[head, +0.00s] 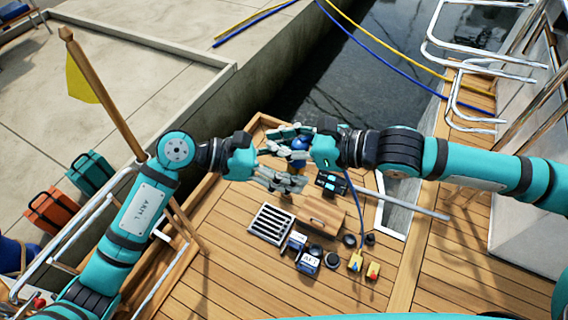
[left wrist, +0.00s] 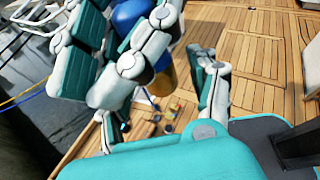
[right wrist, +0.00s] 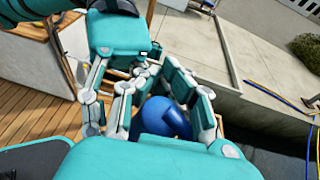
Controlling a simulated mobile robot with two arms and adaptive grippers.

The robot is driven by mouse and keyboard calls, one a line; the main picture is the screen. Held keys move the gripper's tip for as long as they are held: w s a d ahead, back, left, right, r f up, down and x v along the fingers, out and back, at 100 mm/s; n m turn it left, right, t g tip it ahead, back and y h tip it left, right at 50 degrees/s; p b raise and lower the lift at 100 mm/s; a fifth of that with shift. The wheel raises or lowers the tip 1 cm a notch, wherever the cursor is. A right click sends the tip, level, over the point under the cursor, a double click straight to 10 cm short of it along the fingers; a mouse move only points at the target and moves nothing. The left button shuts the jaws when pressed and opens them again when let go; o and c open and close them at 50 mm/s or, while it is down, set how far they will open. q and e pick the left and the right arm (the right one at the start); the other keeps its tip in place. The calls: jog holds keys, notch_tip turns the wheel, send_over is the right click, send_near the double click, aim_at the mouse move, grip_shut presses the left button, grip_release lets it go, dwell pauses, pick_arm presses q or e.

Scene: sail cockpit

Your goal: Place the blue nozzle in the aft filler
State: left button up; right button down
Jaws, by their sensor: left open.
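The blue nozzle (head: 299,143) is in the air above the deck, between the fingers of my right gripper (head: 297,150). Its blue body fills the gap between those fingers in the right wrist view (right wrist: 165,116). My left gripper (head: 284,166) is open, close to the nozzle from the left, its fingers overlapping the right gripper's in the head view. The nozzle's blue body (left wrist: 127,16) and a yellow-brown part (left wrist: 160,80) show in the left wrist view, partly behind fingers. A labelled deck box (head: 308,264), its lettering like "AFT", sits beside dark round fittings (head: 332,260).
A grate (head: 271,224), a wooden box (head: 320,213), a black case (head: 331,184) and two yellow pieces (head: 356,260) crowd the mid deck. A blue hose (head: 358,205) runs down to the deck. Rails and the dock edge bound the left. Front deck is clear.

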pick_arm(q)
grip_shut()
pick_arm(e)
jog(key=c, duration=1.4)
grip_release()
